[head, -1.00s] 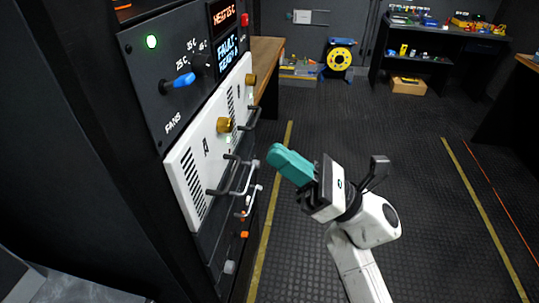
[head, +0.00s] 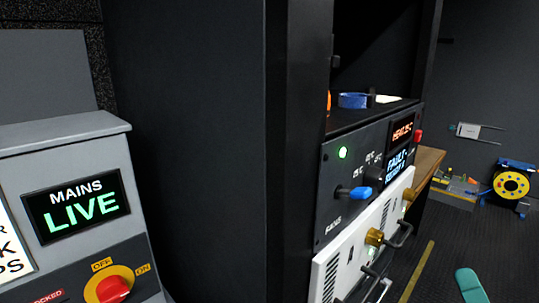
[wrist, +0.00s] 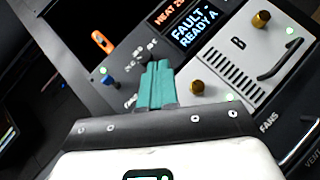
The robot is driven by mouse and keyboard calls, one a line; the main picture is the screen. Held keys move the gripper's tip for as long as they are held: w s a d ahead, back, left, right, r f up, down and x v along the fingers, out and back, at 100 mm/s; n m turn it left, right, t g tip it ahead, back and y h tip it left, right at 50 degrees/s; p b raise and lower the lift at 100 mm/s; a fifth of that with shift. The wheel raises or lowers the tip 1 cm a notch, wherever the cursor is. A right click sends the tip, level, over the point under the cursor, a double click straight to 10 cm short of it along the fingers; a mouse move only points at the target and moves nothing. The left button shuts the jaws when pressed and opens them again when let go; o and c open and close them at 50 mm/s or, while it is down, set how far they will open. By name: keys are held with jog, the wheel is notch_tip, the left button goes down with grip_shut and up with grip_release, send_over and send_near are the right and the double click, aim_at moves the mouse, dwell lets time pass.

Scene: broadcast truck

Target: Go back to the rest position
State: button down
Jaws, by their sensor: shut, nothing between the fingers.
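My gripper shows its teal fingertip (head: 470,284) at the bottom right of the head view; the rest of it is out of that frame. In the wrist view its teal fingers (wrist: 155,86) are together, with nothing between them. They stand in front of the rack's fan panel (wrist: 130,62), and I cannot tell the distance. In the head view the gripper is apart from the rack front, to its right.
The rack's fan panel (head: 335,210) has a blue-handled knob (head: 358,193) and a fault display. White modules (head: 350,262) with protruding handles sit below. A grey mains box (head: 85,205) reading LIVE stands left. A yellow cable reel (head: 511,185) stands at the back right.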

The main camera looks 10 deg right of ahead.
jog(key=w+d+f+m+g+h, duration=0.1)
jog(key=d+f+m+g+h, duration=0.6)
jog(key=f+m, duration=0.6)
notch_tip(320, 180, down, 9)
jog(key=s+a+m+g, duration=0.2)
jog(key=s+m+g, duration=0.1)
jog(key=m+g, duration=0.4)
jog(key=s+a+f+m+g+y, duration=0.6)
jog(key=s+a+f+g, duration=0.4)
jog(key=s+f, duration=0.3)
jog(key=s+a+m, duration=0.1)
jog(key=s, duration=0.2)
jog(key=shift+a+f, duration=0.15)
jog(key=shift+f, duration=0.1)
jog(key=shift+s, duration=0.1)
